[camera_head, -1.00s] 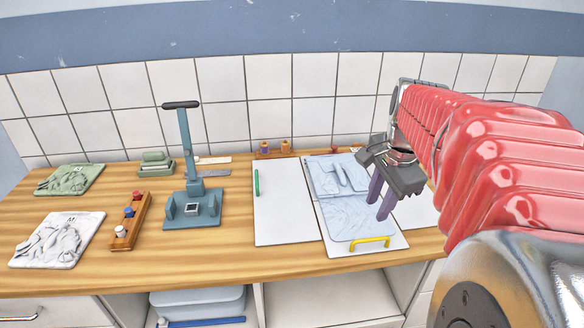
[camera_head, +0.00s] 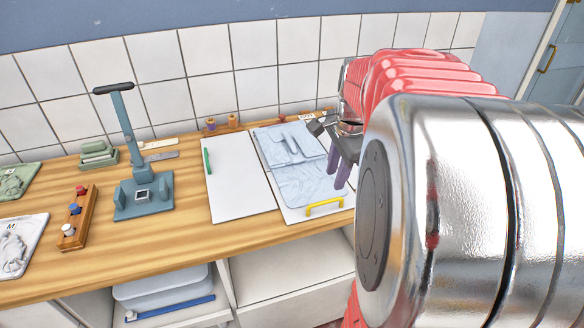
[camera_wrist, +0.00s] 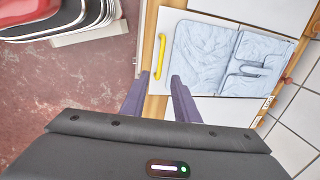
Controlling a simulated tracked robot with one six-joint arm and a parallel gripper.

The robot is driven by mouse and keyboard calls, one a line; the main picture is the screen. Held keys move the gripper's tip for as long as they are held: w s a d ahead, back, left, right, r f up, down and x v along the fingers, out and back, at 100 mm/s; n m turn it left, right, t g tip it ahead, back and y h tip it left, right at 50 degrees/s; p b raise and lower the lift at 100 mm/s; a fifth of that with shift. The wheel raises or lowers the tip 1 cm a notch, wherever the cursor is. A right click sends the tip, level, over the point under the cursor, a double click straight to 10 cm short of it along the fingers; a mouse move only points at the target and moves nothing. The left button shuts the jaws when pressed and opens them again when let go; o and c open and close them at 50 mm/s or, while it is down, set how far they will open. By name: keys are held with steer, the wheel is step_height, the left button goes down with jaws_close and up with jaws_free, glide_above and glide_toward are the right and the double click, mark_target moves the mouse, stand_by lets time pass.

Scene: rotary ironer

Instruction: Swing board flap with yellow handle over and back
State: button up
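The folding board shows as a white left panel (camera_head: 238,178) with a green handle (camera_head: 207,161) and a right panel with a yellow handle (camera_head: 325,207) at its front edge. A folded light-blue garment (camera_head: 297,180) lies on the panel with the yellow handle. In the wrist view the yellow handle (camera_wrist: 160,56) is ahead of the fingers, beside the garment (camera_wrist: 205,55). My gripper (camera_head: 341,172) hangs over the right side of that panel, apart from the handle. Its purple fingers (camera_wrist: 160,90) are spread with nothing between them.
A blue press stand (camera_head: 143,195) and a wooden rack with coloured knobs (camera_head: 79,218) stand left of the board. A folded white garment (camera_head: 18,243) lies at far left. The counter's front strip (camera_head: 180,247) is clear. Red floor (camera_wrist: 75,90) shows beyond the edge.

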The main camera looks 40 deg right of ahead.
mark_target(328, 201)
steer(key=f, duration=0.3)
steer(key=w+f, duration=0.1)
steer(key=f, duration=0.5)
steer(key=shift+w+d+f, duration=0.25)
steer(key=shift+w+f, duration=0.05)
steer(key=shift+w, duration=0.1)
steer(key=shift+c, duration=0.5)
jaws_close()
steer(key=shift+d, duration=0.1)
